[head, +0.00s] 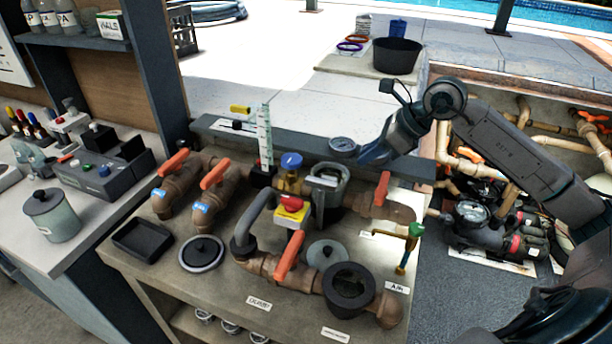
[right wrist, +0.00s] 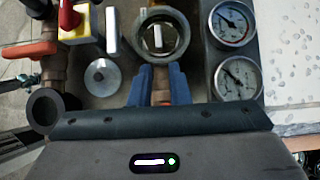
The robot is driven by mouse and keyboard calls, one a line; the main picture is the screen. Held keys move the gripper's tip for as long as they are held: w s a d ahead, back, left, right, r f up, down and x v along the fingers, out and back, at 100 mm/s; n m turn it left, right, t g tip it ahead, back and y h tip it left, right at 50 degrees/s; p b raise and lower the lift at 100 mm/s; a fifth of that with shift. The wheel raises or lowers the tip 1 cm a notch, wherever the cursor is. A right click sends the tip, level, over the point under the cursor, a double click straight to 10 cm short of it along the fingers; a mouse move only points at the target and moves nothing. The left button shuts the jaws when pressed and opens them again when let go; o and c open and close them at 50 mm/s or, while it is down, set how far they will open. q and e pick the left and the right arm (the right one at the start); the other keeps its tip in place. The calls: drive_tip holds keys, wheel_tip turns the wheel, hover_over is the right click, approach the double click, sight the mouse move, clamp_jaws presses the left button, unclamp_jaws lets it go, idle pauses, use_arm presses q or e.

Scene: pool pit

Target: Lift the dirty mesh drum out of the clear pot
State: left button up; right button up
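The clear pot (head: 344,193) stands at the back of the bench among the pipes, its round rim uncovered. In the right wrist view the pot's rim (right wrist: 184,40) is seen from above. The mesh drum (right wrist: 158,38) sits inside it, with a pale bar across its top; its dirt is too small to make out. My right gripper (head: 362,157) comes in from the right, beside and above the pot. In the right wrist view its blue fingers (right wrist: 160,70) are apart with nothing between them, at the pot's near edge. My left gripper is not in view.
Gauges (head: 342,147) stand close to the pot. A red-knobbed yellow box (head: 292,209), orange-handled pipes and a grey knobbed disc (head: 327,254) crowd the bench. A black tray (head: 142,238) and a ringed lid (head: 201,253) lie at the left. A dark tub (head: 397,57) stands behind.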

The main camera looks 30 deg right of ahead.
sight(330, 177)
drive_tip(key=p+x, duration=0.1)
drive_tip(key=x, duration=0.1)
drive_tip(key=p+x, duration=0.1)
drive_tip(key=x, duration=0.1)
drive_tip(key=p+x, duration=0.1)
drive_tip(key=x, duration=0.1)
drive_tip(key=shift+w+a+p, duration=0.3)
drive_tip(key=shift+a, duration=0.1)
drive_tip(key=p+x, duration=0.1)
drive_tip(key=x, duration=0.1)
drive_tip(key=shift+w+a+f+p, duration=0.2)
drive_tip(key=shift+a+p, duration=0.05)
drive_tip(key=shift+p, duration=0.05)
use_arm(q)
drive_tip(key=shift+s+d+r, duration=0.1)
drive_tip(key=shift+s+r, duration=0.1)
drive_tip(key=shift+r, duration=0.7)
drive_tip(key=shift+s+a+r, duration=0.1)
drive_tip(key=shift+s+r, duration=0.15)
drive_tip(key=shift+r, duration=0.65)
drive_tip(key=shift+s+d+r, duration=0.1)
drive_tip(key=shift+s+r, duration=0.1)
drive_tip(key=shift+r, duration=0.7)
use_arm(e)
drive_tip(key=shift+w+a+f, duration=0.15)
drive_tip(key=shift+w+f, duration=0.1)
drive_tip(key=shift+f, duration=0.3)
clamp_jaws()
